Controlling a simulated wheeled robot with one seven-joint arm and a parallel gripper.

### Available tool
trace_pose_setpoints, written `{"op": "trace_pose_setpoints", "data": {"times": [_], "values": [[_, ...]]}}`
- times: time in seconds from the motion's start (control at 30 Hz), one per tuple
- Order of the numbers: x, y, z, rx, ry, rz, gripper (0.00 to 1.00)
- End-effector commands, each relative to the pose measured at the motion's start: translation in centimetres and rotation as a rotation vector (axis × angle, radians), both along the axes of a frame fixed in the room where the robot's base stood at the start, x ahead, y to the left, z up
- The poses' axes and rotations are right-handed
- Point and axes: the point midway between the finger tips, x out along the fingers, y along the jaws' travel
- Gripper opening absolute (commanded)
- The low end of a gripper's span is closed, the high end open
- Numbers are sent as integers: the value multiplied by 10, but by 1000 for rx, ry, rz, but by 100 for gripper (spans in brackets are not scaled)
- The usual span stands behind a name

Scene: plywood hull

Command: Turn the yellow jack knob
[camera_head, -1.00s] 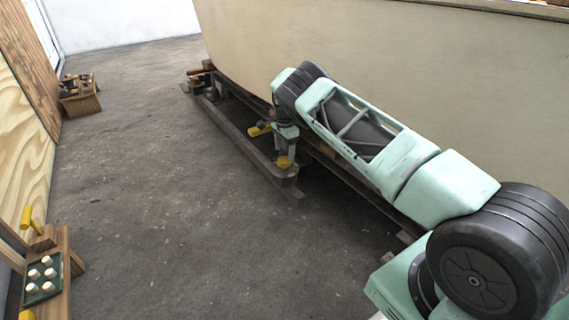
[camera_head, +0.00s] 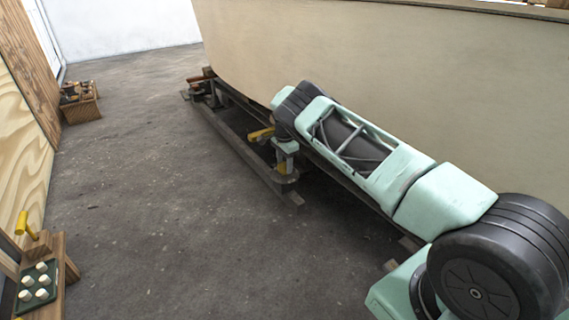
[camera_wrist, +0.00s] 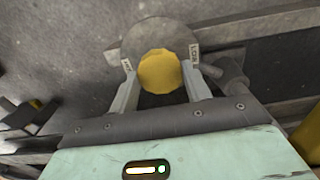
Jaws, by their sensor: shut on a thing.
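The yellow jack knob (camera_wrist: 160,72) is a scalloped disc in the middle of the wrist view, over a round grey plate (camera_wrist: 155,34). My gripper (camera_wrist: 159,68) has one pale finger on each side of the knob and is shut on it. In the head view, my gripper (camera_head: 285,178) is low beside the hull, at the dark support rail; the knob is mostly hidden there by the gripper.
The cream hull (camera_head: 400,80) rises close beyond my arm. A dark rail (camera_head: 235,150) runs along its foot, with another yellow part (camera_head: 262,134) behind my gripper. Wooden stands (camera_head: 45,275) and (camera_head: 80,102) line the left wall. The floor (camera_head: 150,190) between is clear.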

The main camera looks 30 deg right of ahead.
Motion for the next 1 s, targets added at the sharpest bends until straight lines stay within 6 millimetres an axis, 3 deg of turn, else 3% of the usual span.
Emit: {"op": "trace_pose_setpoints", "data": {"times": [0.37, 1.0], "values": [[1, 0, 2, 3, -3, 148, 25], [0, 0, 0, 2, -2, 740, 25]]}}
